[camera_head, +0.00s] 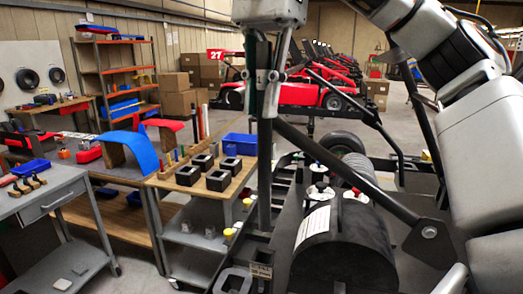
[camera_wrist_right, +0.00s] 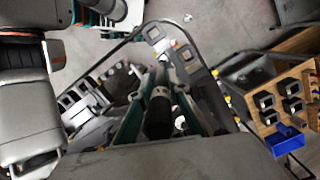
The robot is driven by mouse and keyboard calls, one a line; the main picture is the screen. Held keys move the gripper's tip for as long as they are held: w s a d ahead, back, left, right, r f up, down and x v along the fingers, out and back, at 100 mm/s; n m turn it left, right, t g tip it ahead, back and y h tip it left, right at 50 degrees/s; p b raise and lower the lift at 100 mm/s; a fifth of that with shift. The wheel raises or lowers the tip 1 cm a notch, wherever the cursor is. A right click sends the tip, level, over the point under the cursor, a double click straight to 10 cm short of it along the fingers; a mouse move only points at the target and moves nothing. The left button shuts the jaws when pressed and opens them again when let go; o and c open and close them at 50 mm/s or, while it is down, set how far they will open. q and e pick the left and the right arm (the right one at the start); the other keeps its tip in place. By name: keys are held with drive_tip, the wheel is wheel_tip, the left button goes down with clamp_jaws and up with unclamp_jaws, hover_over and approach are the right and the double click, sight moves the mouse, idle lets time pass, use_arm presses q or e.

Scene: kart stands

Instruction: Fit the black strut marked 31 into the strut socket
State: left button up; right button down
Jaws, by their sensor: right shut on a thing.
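My right gripper (camera_head: 264,98) points straight down at the upper middle of the head view and is shut on the black strut (camera_head: 264,165). The strut hangs about upright below the fingers; no number can be read on it. In the right wrist view the strut (camera_wrist_right: 158,112) lies between the dark and teal fingers, seen nearly end-on. Its lower end is over or at the kart frame near a small pale label (camera_head: 261,270). I cannot tell whether it touches or enters the strut socket, which I cannot make out clearly. My left gripper does not show.
A dark diagonal bar (camera_head: 350,185) runs close beside the strut. A black cylindrical tank (camera_head: 345,250) lies to its right. A wooden-topped table with black square blocks (camera_head: 219,180) and a blue bin (camera_head: 242,145) stands left. A grey cart (camera_head: 50,195) is further left.

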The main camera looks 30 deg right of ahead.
sight(268, 77)
drive_tip(key=shift+f, duration=4.45)
drive_tip(key=shift+f, duration=0.6)
drive_tip(key=c, duration=1.9)
unclamp_jaws()
drive_tip(key=r, duration=0.4)
drive_tip(key=d+r, duration=0.1)
drive_tip(key=r, duration=0.8)
drive_tip(key=shift+w+d, duration=0.3)
